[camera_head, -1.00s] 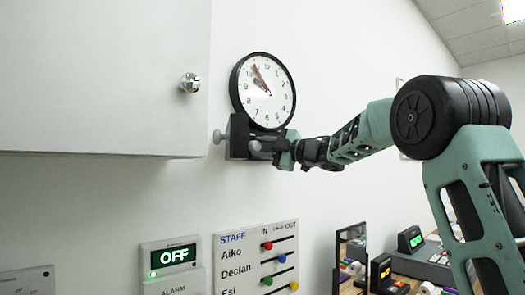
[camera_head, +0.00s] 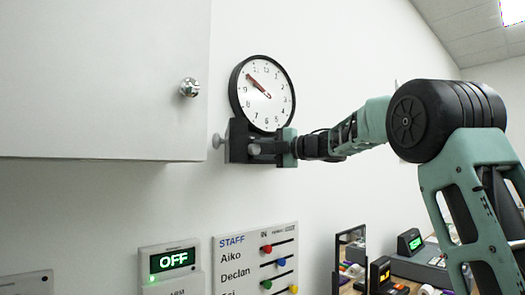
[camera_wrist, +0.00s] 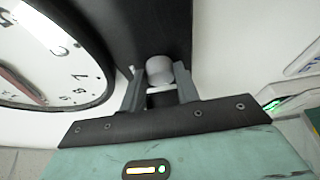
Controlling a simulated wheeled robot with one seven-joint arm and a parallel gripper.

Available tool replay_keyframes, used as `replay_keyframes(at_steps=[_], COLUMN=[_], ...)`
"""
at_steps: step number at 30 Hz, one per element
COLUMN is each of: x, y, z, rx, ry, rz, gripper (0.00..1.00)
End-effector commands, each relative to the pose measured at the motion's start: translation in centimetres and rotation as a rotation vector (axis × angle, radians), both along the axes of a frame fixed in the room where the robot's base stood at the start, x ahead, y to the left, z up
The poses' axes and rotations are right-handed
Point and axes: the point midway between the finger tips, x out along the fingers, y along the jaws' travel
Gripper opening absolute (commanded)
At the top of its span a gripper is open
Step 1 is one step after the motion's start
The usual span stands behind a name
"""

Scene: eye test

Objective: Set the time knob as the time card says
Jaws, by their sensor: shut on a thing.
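A round black-rimmed wall clock (camera_head: 262,92) hangs on the white wall, with a black box (camera_head: 238,140) under it. Its hands lie close together, pointing to the upper left near ten. A grey knob (camera_head: 253,149) sits on the front of the box; it also shows in the wrist view (camera_wrist: 160,69). A second grey knob (camera_head: 217,140) sticks out from the box's left side. My gripper (camera_head: 265,149) is shut on the front knob; its fingers (camera_wrist: 159,88) stand on either side of it. I cannot make out a time card.
A white cabinet (camera_head: 100,80) with a metal knob juts out at the upper left. Below are an alarm panel reading OFF (camera_head: 170,262) and a staff board (camera_head: 256,262) with coloured sliders. A desk with a mirror (camera_head: 350,258) and a green-lit display (camera_head: 411,242) is at the lower right.

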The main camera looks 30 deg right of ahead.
Motion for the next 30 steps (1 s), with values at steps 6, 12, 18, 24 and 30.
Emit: replay_keyframes(at_steps=[6,12,18,24,30], x=[0.0,0.0,-0.5,-3.3,-7.3], y=[0.1,0.1,-0.4,-2.2,-4.9], z=[-0.1,0.0,-0.1,-0.3,-0.4], rx=[0.000,0.001,0.000,-0.001,0.000], ry=[0.001,0.001,0.000,-0.002,-0.001], rz=[0.002,0.001,-0.001,-0.003,-0.003], gripper=[0.51,0.53,0.53,0.53,0.53])
